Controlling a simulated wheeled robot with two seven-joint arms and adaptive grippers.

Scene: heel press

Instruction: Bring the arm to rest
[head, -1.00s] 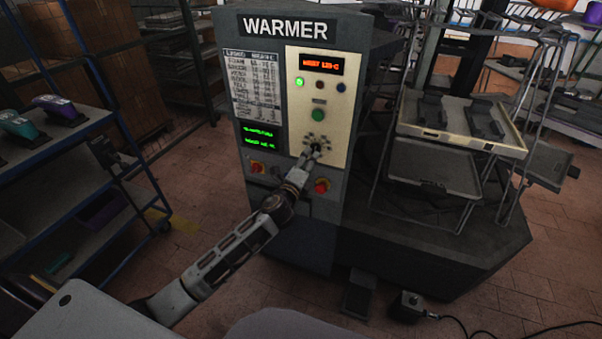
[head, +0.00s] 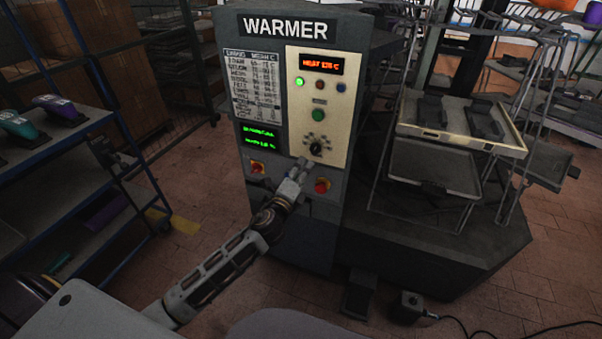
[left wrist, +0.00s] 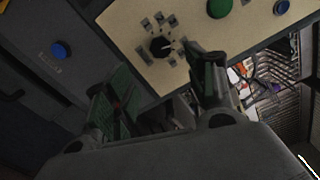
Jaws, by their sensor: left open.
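My left gripper (head: 302,165) is in front of the warmer's control panel in the head view, just below the black dial (head: 316,147). In the left wrist view its two fingers (left wrist: 165,90) stand apart with nothing between them, and the dial (left wrist: 160,46) shows beyond the fingertips, clear of them. The warmer (head: 290,240) is a tall grey cabinet with a cream panel, a lit green lamp and an orange display that seems to read "HEAT 125 C". My right gripper is in neither view.
A blue-framed shelf cart (head: 80,135) with coloured shoe forms stands at the left. A rack with trays (head: 440,135) stands at the right. Open tiled floor lies between cart and warmer.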

